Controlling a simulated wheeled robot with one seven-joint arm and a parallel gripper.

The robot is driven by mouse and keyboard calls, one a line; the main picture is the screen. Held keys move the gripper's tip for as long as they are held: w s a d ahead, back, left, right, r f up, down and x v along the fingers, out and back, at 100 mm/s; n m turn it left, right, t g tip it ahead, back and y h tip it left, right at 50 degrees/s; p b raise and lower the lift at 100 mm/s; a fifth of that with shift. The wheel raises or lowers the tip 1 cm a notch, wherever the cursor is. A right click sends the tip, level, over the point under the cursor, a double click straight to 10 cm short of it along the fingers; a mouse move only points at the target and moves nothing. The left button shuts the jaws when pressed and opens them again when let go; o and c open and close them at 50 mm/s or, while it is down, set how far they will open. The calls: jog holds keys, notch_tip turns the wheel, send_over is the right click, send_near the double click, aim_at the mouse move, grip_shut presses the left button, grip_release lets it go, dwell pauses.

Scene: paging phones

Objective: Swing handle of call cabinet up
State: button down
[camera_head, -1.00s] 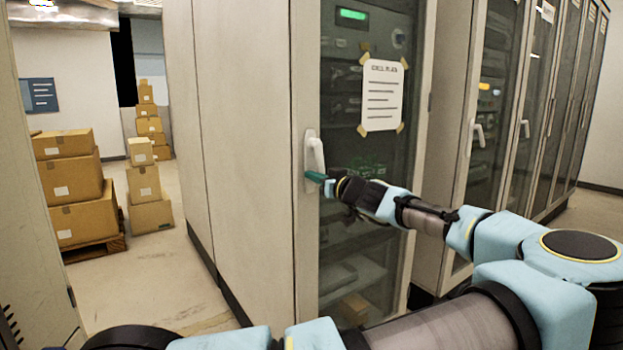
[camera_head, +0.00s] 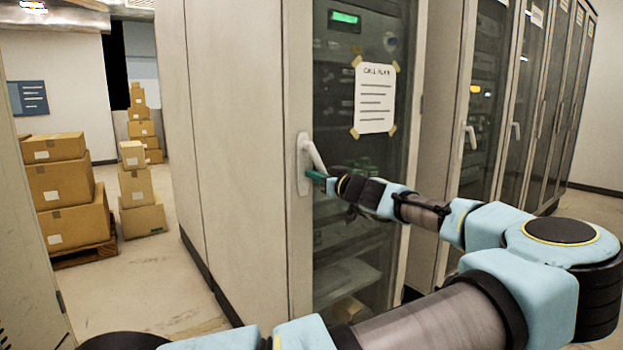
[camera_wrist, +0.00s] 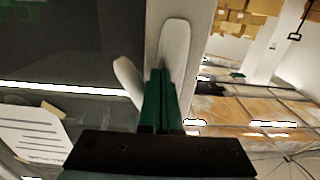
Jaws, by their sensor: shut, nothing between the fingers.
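The call cabinet (camera_head: 250,170) stands in the middle of the head view, with a glass door and a taped "CALL PLAN" sheet. Its white handle (camera_head: 315,156) sits on an oval plate (camera_head: 303,178) at the door's left edge. The handle is tilted, its lower end swung out to the right. My gripper (camera_head: 316,176) is shut and empty, its green fingertips at the handle's lower end. In the wrist view the shut fingers (camera_wrist: 161,75) lie between the handle (camera_wrist: 127,78) and the plate (camera_wrist: 174,45). They appear close against the handle; contact is unclear.
More glass-door cabinets (camera_head: 490,110) stand to the right, with upright handles. Stacked cardboard boxes (camera_head: 70,190) stand at the left, on a pallet and the floor. The aisle floor (camera_head: 160,270) left of the cabinet is clear.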

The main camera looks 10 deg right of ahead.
jog(key=shift+s+a+f+b, duration=0.4)
jog(key=shift+a+f+b, duration=0.4)
jog(key=shift+b, duration=0.55)
jog(key=b+v, duration=0.1)
jog(key=v, duration=0.8)
jog(key=shift+r, duration=0.1)
jog(key=w+a+f+n+g+y+p, duration=0.15)
jog(key=a+f+g, duration=0.6)
jog(key=a, duration=0.75)
jog(key=s+a+f+g, duration=0.4)
jog(key=s+a+f, duration=0.1)
jog(key=a+f, duration=0.55)
jog(key=s+a+f+m+g+h+p, duration=0.25)
jog(key=s+g+h, duration=0.2)
jog(key=s, duration=0.45)
jog(key=s+d+r+m+t+h+p, duration=0.1)
jog(key=s+d+r+m+h, duration=0.1)
jog(key=s+r+m+h, duration=0.2)
jog(key=s+r+m, duration=0.1)
jog(key=s+r, duration=0.2)
jog(key=r, duration=0.3)
jog(key=shift+d+r+h+p, duration=0.3)
jog(key=shift+d+h+p, duration=0.05)
jog(key=shift+d+h, duration=0.05)
